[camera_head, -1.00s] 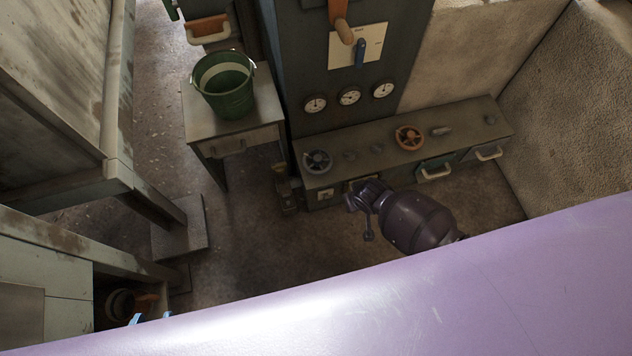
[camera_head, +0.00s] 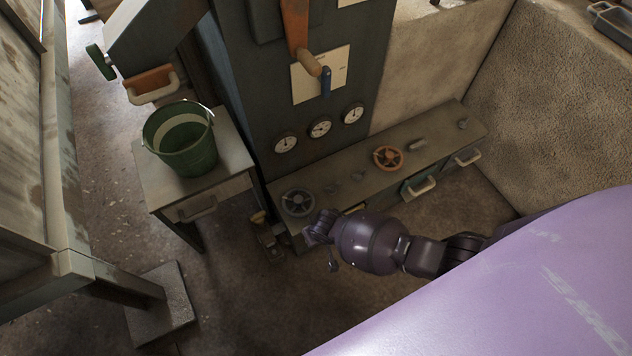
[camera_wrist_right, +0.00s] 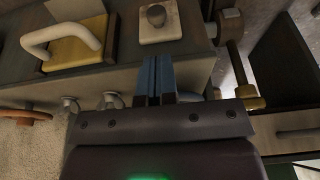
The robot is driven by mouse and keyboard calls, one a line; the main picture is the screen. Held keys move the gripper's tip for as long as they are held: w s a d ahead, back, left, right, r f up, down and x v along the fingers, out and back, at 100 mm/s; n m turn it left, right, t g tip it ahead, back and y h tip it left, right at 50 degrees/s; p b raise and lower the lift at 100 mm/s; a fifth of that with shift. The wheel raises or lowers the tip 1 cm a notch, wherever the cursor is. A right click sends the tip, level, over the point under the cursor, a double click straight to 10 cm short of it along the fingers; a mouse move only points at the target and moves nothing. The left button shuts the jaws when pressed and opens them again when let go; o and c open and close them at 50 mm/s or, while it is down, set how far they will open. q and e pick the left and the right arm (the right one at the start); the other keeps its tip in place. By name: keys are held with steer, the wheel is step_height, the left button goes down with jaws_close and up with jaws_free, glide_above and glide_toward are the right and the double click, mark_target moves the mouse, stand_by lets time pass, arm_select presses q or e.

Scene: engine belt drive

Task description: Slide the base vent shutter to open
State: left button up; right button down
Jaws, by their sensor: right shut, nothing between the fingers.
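The long grey base (camera_head: 352,168) runs along the foot of the dark cabinet. My right gripper (camera_head: 312,232) is at the front of its left end, and covers part of it. In the right wrist view its blue fingers (camera_wrist_right: 155,78) are shut and empty. They point toward a pale plate with a dark knob (camera_wrist_right: 156,18) on the base front. A yellow panel with a white handle (camera_wrist_right: 75,42) is to its left. I cannot tell for sure which is the vent shutter. My left gripper is not in view.
A brass and brown fitting (camera_wrist_right: 236,55) stands close beside the right fingers. On the base top are a grey handwheel (camera_head: 298,203) and an orange one (camera_head: 388,158). A teal panel with handle (camera_head: 418,188) is farther right. A green bucket (camera_head: 182,145) stands on a side table.

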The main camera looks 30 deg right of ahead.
arm_select(q)
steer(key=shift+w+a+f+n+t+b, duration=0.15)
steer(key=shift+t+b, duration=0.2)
steer(key=shift+b, duration=0.35)
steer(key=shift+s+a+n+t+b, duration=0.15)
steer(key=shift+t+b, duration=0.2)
steer(key=shift+b, duration=0.35)
arm_select(e)
steer(key=shift+s+x, duration=0.15)
steer(key=shift+x, duration=0.75)
steer(key=shift+s+x, duration=0.2)
steer(key=shift+x, duration=0.75)
steer(key=shift+s+x, duration=0.15)
steer(key=shift+x, duration=0.75)
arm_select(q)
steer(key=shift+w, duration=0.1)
arm_select(e)
steer(key=shift+f, duration=0.15)
